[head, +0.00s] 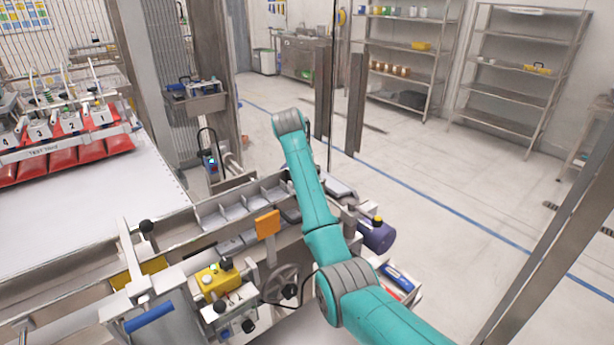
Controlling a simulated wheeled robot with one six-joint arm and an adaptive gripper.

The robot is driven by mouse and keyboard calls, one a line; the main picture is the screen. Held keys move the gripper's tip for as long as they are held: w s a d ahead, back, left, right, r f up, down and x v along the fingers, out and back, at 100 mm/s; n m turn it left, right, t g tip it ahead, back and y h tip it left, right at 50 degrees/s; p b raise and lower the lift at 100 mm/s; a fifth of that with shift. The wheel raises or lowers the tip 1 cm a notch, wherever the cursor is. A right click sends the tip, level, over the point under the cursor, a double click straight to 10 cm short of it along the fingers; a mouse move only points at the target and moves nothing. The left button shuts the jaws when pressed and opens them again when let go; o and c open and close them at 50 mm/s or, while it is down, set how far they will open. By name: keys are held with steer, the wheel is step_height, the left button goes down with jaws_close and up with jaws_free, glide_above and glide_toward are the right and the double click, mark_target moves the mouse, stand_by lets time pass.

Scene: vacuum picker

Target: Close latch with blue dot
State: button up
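No latch with a blue dot can be made out for certain. A small dark device with a bright blue spot (211,161) stands upright beside the machine frame, left of my arm; it is too small to tell whether it is a latch. My teal arm rises from the lower right and reaches away over the machine's edge. My gripper is not visible; the far end of the arm is hidden behind its own links.
The metal machine frame carries a row of grey compartments (240,207), an orange plate (267,223), a yellow box (218,281) with black knobs and a handwheel (281,283). A purple cylinder (377,237) sits right of my arm. Open floor (430,190) lies beyond, before shelves (525,70).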

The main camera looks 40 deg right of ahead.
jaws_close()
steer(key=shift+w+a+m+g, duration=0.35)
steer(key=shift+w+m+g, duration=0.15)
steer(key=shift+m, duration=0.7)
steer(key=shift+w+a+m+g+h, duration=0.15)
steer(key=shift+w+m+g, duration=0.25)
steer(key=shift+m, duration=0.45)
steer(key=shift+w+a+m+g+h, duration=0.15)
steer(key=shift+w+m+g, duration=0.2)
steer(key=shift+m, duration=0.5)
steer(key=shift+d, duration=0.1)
